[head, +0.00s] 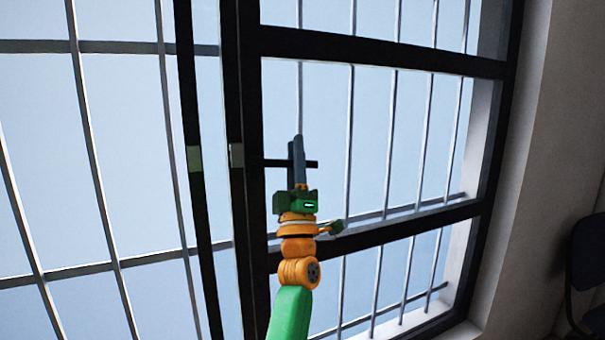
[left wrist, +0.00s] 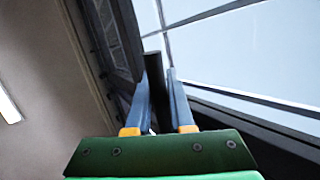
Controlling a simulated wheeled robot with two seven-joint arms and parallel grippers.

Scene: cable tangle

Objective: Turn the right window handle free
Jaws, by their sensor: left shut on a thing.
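The right window handle (head: 275,162) is a dark bar that sticks out level to the right from a pale plate (head: 237,155) on the dark middle window post. My left gripper (head: 297,148) points up in the head view, with its fingers across the bar near its free end. A short end of the bar shows to the right of the fingers. In the left wrist view, a dark bar (left wrist: 157,85) lies between the two blue fingers of my left gripper (left wrist: 158,80), which is shut on it. The fingers hide part of the handle. My right gripper is in neither view.
Thin metal bars (head: 387,150) run up and down behind the dark window frame (head: 380,52). A second pale plate (head: 194,158) sits on the post to the left. A grey wall (head: 555,150) and a dark chair (head: 588,265) are at the right.

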